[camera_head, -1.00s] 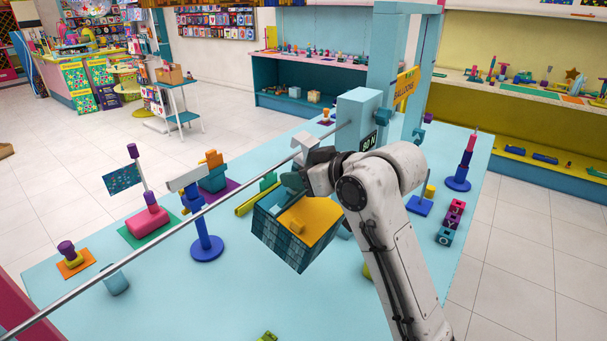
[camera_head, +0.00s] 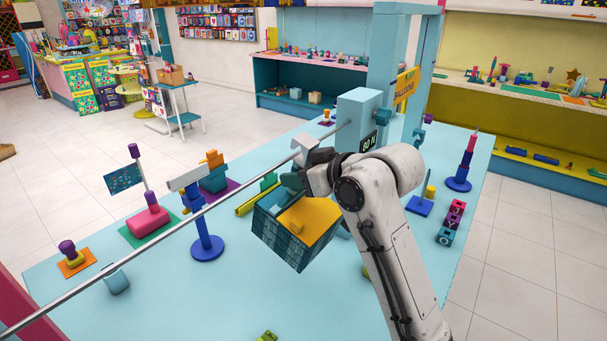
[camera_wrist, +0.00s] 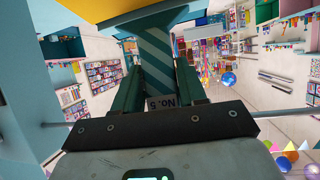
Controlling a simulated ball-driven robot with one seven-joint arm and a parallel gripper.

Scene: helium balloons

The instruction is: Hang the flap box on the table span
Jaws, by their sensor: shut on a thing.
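The flap box (camera_head: 284,240) is dark teal plaid with a yellow inside, and it hangs tilted below my gripper, above the table. My gripper (camera_wrist: 160,92) is shut on the box's striped strap, labelled "No. 5", between its two dark teal fingers. The span is a thin metal rod (camera_head: 145,239) that runs from the lower left up to a pale blue block (camera_head: 357,118). A pale grey piece (camera_head: 303,141) sits at the rod just above my gripper; I cannot tell whether it is hooked over it. The rod also shows in the wrist view (camera_wrist: 285,113), partly hidden by my gripper.
Below the rod stand a blue post with a white top (camera_head: 206,245), a pink block with a flag (camera_head: 148,222) and a light blue cup (camera_head: 117,282). A dark blue post (camera_head: 458,182) and stacked letter blocks (camera_head: 450,222) stand to the right. The table's front middle is mostly clear.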

